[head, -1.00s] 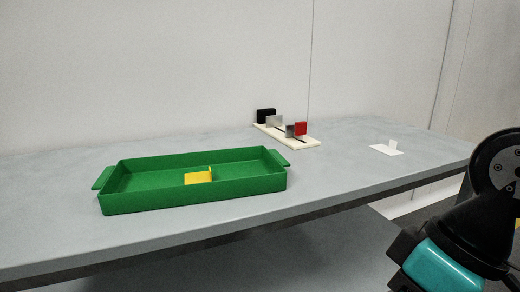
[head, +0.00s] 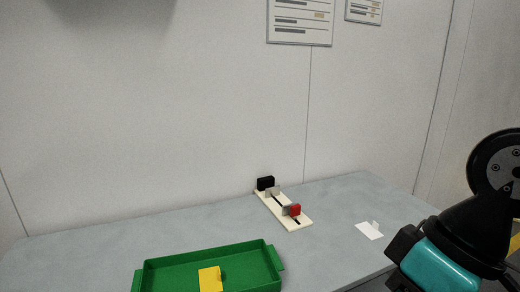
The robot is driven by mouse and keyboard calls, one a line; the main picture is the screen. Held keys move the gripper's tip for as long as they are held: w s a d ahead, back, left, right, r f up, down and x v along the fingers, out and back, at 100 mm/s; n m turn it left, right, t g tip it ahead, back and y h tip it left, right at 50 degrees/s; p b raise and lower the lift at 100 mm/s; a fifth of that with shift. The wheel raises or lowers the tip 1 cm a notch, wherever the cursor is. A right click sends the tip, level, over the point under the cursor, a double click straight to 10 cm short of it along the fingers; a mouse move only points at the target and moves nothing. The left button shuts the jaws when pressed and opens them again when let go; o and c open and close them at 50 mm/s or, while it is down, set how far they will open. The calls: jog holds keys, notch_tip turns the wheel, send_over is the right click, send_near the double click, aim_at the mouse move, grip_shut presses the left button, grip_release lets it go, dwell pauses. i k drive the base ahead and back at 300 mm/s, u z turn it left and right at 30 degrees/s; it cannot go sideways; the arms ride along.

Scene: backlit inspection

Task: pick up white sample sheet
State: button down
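The white sample sheet (head: 369,231) lies flat at the right part of the grey table, with a small upright white tab on it. Nothing touches it. My arm shows at the right edge of the head view, with a black joint and a teal section, and it covers part of the table's right side. My gripper's fingertips are not in view.
A green tray (head: 148,278) with a yellow piece (head: 210,279) in it stands at the front of the table (head: 330,258). Wall notices (head: 300,20) hang above.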

aim_at(372, 232)
jog(key=z, duration=2.05)
jog(key=i, duration=1.9)
jog(key=u, duration=3.3)
